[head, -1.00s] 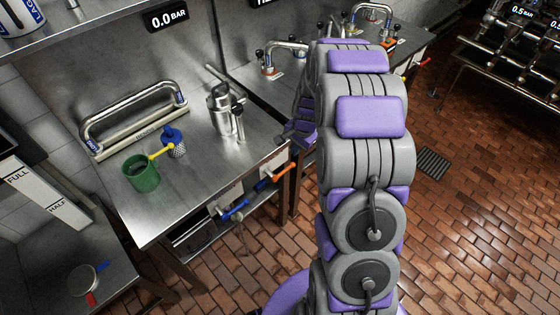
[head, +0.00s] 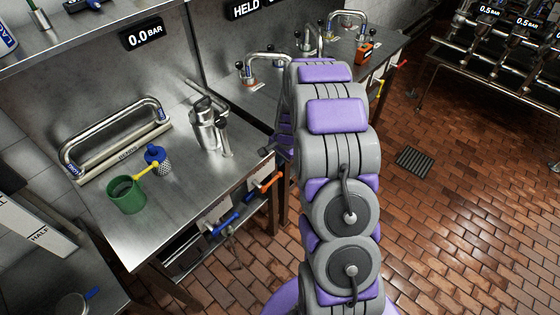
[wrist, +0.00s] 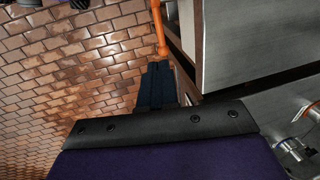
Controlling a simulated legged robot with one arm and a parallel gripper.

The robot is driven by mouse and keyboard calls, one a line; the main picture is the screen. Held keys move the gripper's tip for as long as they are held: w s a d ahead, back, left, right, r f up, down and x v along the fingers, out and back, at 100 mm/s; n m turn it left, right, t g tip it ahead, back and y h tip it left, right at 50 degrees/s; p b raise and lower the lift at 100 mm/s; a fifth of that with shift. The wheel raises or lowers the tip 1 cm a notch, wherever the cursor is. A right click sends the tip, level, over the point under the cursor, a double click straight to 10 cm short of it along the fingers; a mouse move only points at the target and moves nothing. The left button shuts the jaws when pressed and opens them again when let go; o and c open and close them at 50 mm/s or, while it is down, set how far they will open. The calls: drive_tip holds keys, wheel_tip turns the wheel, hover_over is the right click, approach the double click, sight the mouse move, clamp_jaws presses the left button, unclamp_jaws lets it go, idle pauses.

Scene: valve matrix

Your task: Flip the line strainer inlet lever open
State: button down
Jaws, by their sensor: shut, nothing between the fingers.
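An orange lever (head: 263,184) hangs under the front edge of the steel table, with a blue lever (head: 225,223) to its left. No readable label shows which lever belongs to the line strainer inlet. In the wrist view, my gripper (wrist: 157,66) has its dark fingers together, with nothing between them. The orange lever's bar (wrist: 158,28) is just beyond the fingertips; I cannot tell whether they touch. In the head view my arm hides the gripper's fingers.
A second bench with taps stands behind my arm. Brick floor (head: 460,220) is open to the right.

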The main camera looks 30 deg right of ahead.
sight(275, 179)
drive_tip(key=f+b, duration=0.1)
drive_tip(key=f, duration=0.3)
drive_tip(key=w+f+b, duration=0.1)
drive_tip(key=f, duration=0.3)
drive_tip(key=w+a+f+b, duration=0.1)
drive_tip(key=f, duration=0.3)
drive_tip(key=shift+w, duration=0.15)
